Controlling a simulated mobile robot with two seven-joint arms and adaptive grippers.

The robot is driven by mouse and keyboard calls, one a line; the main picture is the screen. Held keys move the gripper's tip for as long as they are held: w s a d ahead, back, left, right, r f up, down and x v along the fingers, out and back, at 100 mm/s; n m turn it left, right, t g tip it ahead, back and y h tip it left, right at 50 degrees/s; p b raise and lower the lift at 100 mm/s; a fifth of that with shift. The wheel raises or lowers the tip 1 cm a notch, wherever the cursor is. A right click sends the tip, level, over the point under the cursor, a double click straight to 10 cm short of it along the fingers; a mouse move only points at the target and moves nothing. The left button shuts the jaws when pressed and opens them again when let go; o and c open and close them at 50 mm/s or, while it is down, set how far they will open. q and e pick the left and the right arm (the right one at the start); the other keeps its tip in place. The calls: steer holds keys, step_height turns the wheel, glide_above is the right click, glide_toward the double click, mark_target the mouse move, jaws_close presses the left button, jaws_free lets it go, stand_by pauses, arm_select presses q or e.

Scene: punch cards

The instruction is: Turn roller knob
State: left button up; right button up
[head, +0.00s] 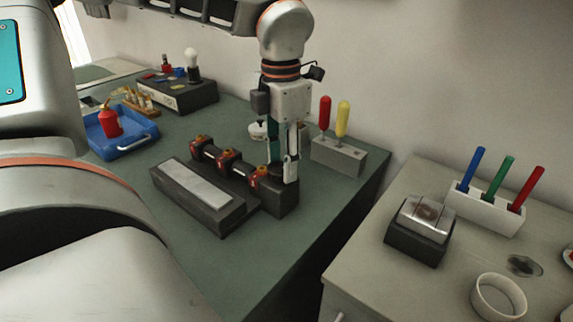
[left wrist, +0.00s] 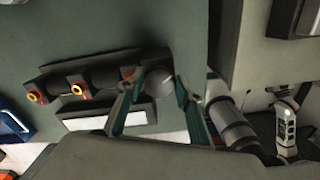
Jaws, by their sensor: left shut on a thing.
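A dark roller device (head: 232,167) with red and yellow collars lies on the green table, a pale strip (head: 195,182) along its near side. My left gripper (head: 284,172) points down at the device's right end. In the left wrist view its two teal fingers (left wrist: 160,80) stand on either side of the round grey roller knob (left wrist: 157,83) and are shut on it. In the head view the knob is hidden behind the gripper. In the left wrist view, what looks like my right gripper (left wrist: 286,97) shows small at the right; its jaws are unclear.
A grey block (head: 338,157) with red and yellow handles stands close right of my left gripper. A blue tray (head: 122,140) with a red bottle lies at the left. A gap separates the green table from a paler side table (head: 365,270) at the right.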

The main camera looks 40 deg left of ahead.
arm_select(q)
steer(key=shift+w+f+n+b, duration=0.1)
steer(key=shift+f+n+b, duration=0.25)
steer(key=shift+n, duration=0.15)
steer(key=shift+n+b, duration=0.35)
steer(key=shift+n, duration=0.15)
steer(key=n+b, duration=0.1)
steer(key=n, duration=0.1)
steer(key=shift+a+r+n+b, duration=0.1)
steer(key=shift+a+n+b, duration=0.05)
steer(key=shift+n+b, duration=0.25)
steer(key=n+b, duration=0.1)
steer(key=n, duration=0.2)
steer(key=shift+r+n+b, duration=0.1)
steer(key=shift+n+b, duration=0.2)
steer(key=shift+b, duration=0.1)
steer(key=shift+a+n+b, duration=0.1)
steer(key=shift+n+b, duration=0.4)
steer(key=shift+n, duration=0.6)
steer(key=shift+r+n+b, duration=0.15)
steer(key=shift+n+b, duration=0.15)
steer(key=shift+n, duration=0.8)
arm_select(e)
steer(key=shift+w+a+r+t+y, duration=0.1)
steer(key=shift+w+a+t+y, duration=0.2)
steer(key=shift+w+a, duration=0.7)
